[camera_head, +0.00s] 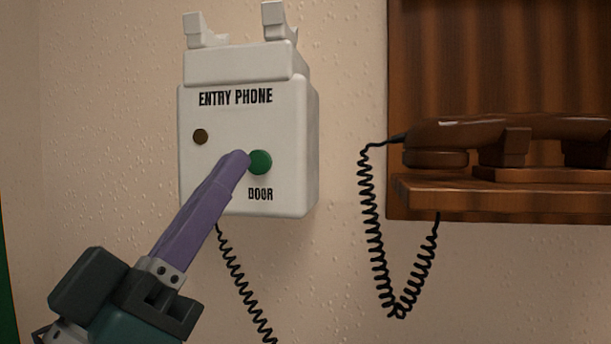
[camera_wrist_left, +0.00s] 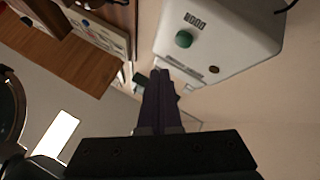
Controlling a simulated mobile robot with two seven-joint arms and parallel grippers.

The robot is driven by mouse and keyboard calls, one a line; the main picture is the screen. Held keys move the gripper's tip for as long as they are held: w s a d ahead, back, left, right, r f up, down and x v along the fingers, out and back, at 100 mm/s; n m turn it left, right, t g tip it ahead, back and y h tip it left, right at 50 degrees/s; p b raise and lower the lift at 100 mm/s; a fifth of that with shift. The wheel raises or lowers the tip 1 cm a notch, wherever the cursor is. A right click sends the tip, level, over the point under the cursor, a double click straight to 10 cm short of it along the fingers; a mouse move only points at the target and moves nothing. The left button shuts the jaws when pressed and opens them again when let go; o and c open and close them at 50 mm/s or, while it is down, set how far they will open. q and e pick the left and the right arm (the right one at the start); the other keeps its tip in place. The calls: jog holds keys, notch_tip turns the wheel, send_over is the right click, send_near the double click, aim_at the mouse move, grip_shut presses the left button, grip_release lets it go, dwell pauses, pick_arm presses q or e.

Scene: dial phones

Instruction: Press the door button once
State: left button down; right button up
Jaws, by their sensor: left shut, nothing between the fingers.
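The white entry phone box (camera_head: 225,125) hangs on the wall in the head view, its cradle on top empty. The green door button (camera_head: 261,162) sits on its front face above the word DOOR. My left gripper (camera_head: 240,160) comes in from the lower left with its purple fingers shut and empty. Its tip overlaps the left edge of the button in the head view. In the left wrist view the box (camera_wrist_left: 225,45) and the green button (camera_wrist_left: 184,39) lie beyond the fingertips (camera_wrist_left: 160,72), with a gap in the picture. Whether the tip touches the box cannot be told. My right gripper is not in view.
A small dark brass round (camera_head: 201,136) is on the box's left side. A black coiled cord (camera_head: 243,290) hangs below the box. To the right, a brown handset (camera_head: 510,130) rests on a wooden shelf (camera_head: 500,195), with another coiled cord (camera_head: 375,240). Bare wall lies between.

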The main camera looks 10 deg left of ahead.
aim_at(259, 162)
pick_arm(q)
jog(key=shift+w+b, duration=0.5)
jog(key=shift+w, duration=1.15)
jog(key=shift+w, duration=0.15)
dwell(0.7)
jog(key=shift+w, duration=0.3)
jog(key=shift+w+d+b, duration=0.1)
jog(key=shift+w+b, duration=0.2)
jog(key=shift+w, duration=0.05)
dwell(0.6)
jog(key=shift+s, duration=0.1)
jog(key=shift+s+p, duration=0.55)
jog(key=shift+s, duration=0.15)
